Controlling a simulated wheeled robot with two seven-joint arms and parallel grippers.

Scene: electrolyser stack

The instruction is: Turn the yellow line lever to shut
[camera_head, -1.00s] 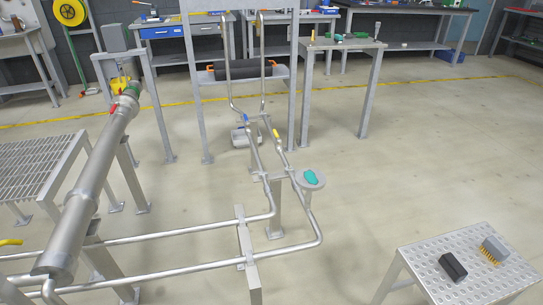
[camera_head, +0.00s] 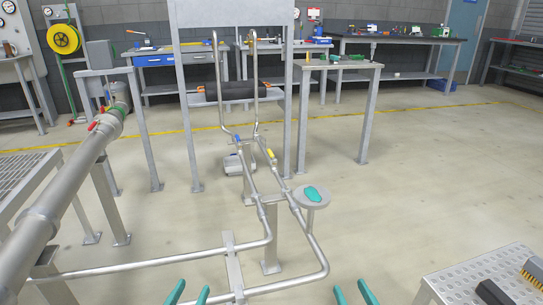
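The yellow line lever (camera_head: 270,154) sits on the right-hand of two thin steel pipes, in the middle of the head view. It looks roughly in line with its pipe, though it is small. A blue lever (camera_head: 238,139) sits on the left-hand pipe. My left gripper (camera_head: 188,293) and my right gripper (camera_head: 353,292) show only as teal fingertips at the bottom edge. Each has its two fingers apart with nothing between them. Both are well short of the yellow lever and touch nothing that I can see.
A small round plate with a teal item (camera_head: 313,194) stands just right of the pipes. A perforated table (camera_head: 465,283) with a brush (camera_head: 534,270) is at lower right. A thick pipe (camera_head: 62,195) runs along the left. Open floor lies right of the pipes.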

